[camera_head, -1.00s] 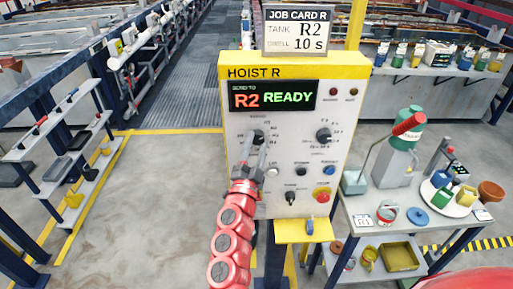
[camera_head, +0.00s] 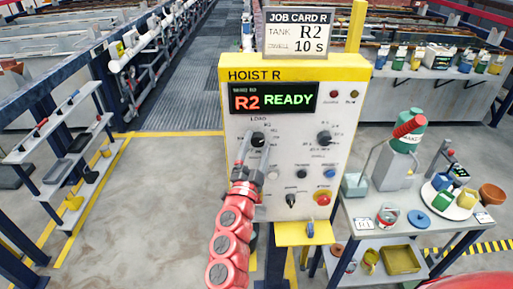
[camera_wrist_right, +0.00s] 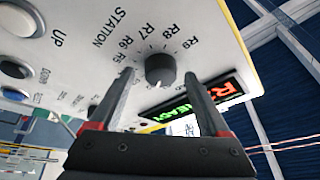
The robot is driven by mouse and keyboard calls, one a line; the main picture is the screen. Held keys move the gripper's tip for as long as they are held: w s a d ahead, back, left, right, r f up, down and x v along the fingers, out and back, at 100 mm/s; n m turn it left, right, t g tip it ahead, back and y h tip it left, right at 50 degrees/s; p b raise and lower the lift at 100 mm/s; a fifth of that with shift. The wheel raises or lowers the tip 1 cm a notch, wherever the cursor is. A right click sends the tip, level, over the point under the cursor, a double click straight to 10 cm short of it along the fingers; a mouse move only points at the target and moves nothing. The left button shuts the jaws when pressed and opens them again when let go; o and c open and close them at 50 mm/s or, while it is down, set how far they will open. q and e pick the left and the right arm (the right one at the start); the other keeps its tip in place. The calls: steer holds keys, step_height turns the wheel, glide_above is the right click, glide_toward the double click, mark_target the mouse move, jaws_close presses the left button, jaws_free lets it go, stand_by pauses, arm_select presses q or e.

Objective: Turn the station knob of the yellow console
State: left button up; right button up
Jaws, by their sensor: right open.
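The yellow console (camera_head: 336,72) is headed HOIST R, and its display (camera_head: 272,98) reads R2 READY. The station knob (camera_head: 258,139) is the dark round knob at the upper left of the panel. It also shows in the right wrist view (camera_wrist_right: 160,69), with STATION and R-number labels around it. My right gripper (camera_head: 253,144) is at the panel, open and empty. In the wrist view its fingertips (camera_wrist_right: 158,76) lie on either side of the knob, with a visible gap on each side. My left gripper is not in view.
A job card (camera_head: 310,34) reading tank R2, dwell 10 s stands above the console. Another dark knob (camera_head: 324,138), buttons and a red stop button (camera_head: 323,197) share the panel. A side table (camera_head: 345,208) with a bottle and pots is at right. Open floor lies at left.

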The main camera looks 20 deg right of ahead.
steer(key=b+v, duration=0.3)
steer(key=v, duration=1.4)
steer(key=shift+s+b, duration=0.2)
steer(key=shift+b, duration=0.2)
steer(key=shift+a, duration=0.1)
